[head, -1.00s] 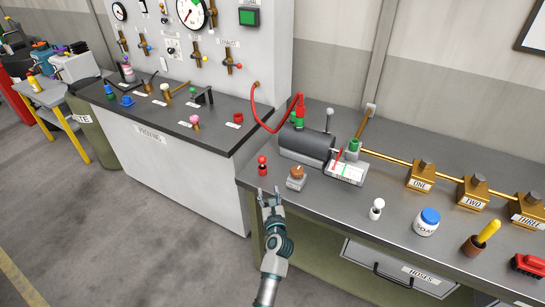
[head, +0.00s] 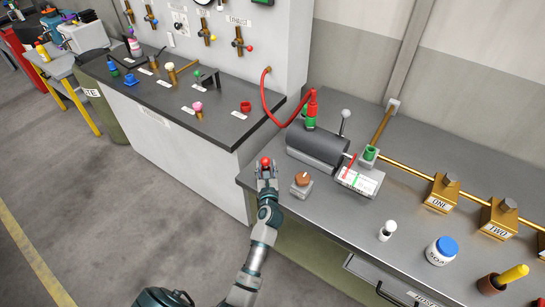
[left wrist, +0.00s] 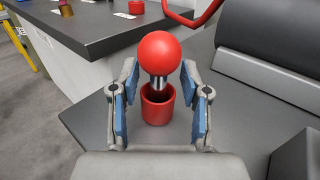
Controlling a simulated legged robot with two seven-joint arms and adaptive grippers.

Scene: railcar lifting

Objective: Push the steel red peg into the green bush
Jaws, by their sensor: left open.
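The steel peg with a red ball knob (head: 266,161) stands upright at the left end of the grey bench. In the left wrist view its knob (left wrist: 158,54) tops a short steel shaft, which sits in a red cup (left wrist: 157,108). My left gripper (head: 266,175) is open, with its blue-padded fingers on either side of the peg and cup. Gaps show between the fingers and the knob. The green bush (head: 370,153) stands on a small block to the right of the dark cylinder. My right gripper is not in view.
A brown-topped knob on a grey base (head: 302,184) stands just right of the gripper. The dark cylinder (head: 318,145), with a red hose (head: 272,103) at its top, lies behind.

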